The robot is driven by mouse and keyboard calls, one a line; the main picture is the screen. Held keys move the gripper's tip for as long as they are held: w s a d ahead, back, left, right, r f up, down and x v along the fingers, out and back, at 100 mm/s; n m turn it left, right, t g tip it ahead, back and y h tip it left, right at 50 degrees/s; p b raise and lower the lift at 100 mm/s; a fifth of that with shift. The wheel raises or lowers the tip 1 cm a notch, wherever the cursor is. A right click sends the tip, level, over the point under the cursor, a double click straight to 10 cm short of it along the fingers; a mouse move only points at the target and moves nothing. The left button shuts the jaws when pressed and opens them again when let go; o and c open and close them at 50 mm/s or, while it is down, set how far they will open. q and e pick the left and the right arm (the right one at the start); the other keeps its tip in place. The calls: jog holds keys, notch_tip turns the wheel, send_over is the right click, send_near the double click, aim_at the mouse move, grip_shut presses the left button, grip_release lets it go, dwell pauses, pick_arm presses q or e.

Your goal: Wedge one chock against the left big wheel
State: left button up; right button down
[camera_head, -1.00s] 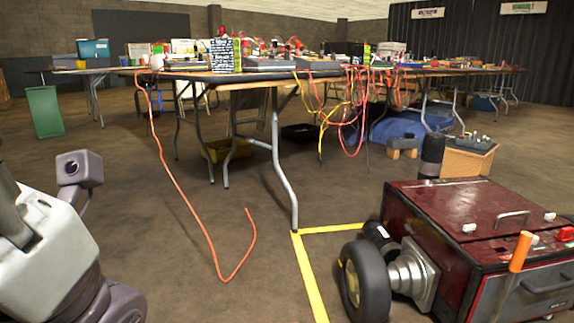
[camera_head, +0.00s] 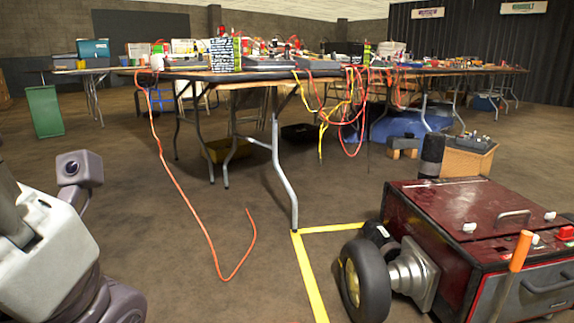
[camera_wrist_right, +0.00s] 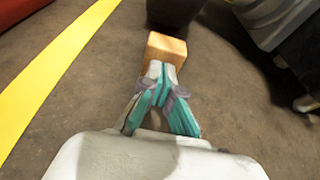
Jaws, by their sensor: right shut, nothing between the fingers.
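A dark red wheeled machine (camera_head: 450,215) stands at the lower right of the head view. One big black wheel (camera_head: 367,282) shows on its left side. In the right wrist view my right gripper (camera_wrist_right: 158,78) is shut and empty. A wooden block, seemingly a chock (camera_wrist_right: 166,46), lies on the floor right at its fingertips. A dark rounded thing, perhaps a wheel (camera_wrist_right: 175,10), is just beyond the block; I cannot tell if they touch. My left arm is at the left of the head view, its gripper out of sight. My right gripper is outside the head view.
Yellow floor tape (camera_head: 310,280) runs beside the machine and along the left of the wrist view. An orange cable (camera_head: 190,210) hangs from the long table (camera_head: 240,84) onto the floor. A grey part (camera_wrist_right: 275,20) stands right of the block.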

jog(key=shift+w+a+b, duration=0.15)
jog(key=shift+w+b, duration=0.05)
jog(key=shift+w, duration=0.8)
jog(key=shift+w+a+b, duration=0.15)
jog(key=shift+w+b, duration=0.05)
jog(key=shift+w, duration=0.8)
dwell(0.7)
jog(key=shift+s+d+r+p, duration=0.1)
jog(key=shift+s+r+p, duration=0.35)
jog(key=shift+s+p, duration=0.15)
jog(key=shift+s+d+r+p, duration=0.1)
jog(key=shift+s+r+p, duration=0.35)
jog(key=shift+s, duration=0.15)
jog(key=shift+p+v, duration=0.8)
jog(key=shift+v, duration=0.65)
jog(key=shift+r, duration=0.15)
